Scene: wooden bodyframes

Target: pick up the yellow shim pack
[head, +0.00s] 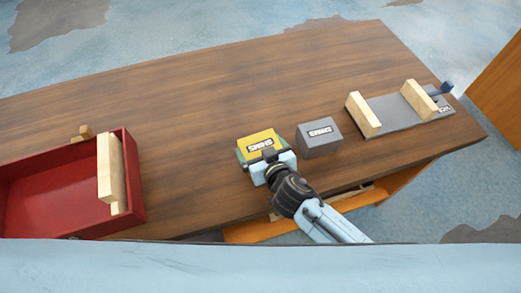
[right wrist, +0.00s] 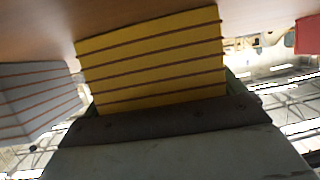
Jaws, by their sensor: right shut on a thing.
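The yellow shim pack (head: 257,143) is a box-like block with a "SHIMS" label on top, near the middle of the table. My right gripper (head: 266,159) is at its near side and shut on it. In the right wrist view the yellow shim pack (right wrist: 155,62) fills the space just beyond the gripper (right wrist: 165,118), showing dark stripes along its side. The wooden surface shows right beside the pack there; I cannot tell whether the pack is clear of it. My left gripper is not in view.
A grey shim pack (head: 319,138) stands close to the right; it also shows in the wrist view (right wrist: 38,100). A grey vise-like fixture (head: 395,113) with wooden blocks is farther right. A red tray (head: 62,180) holding wooden pieces (head: 111,170) is at left. The table's (head: 200,90) back middle is clear.

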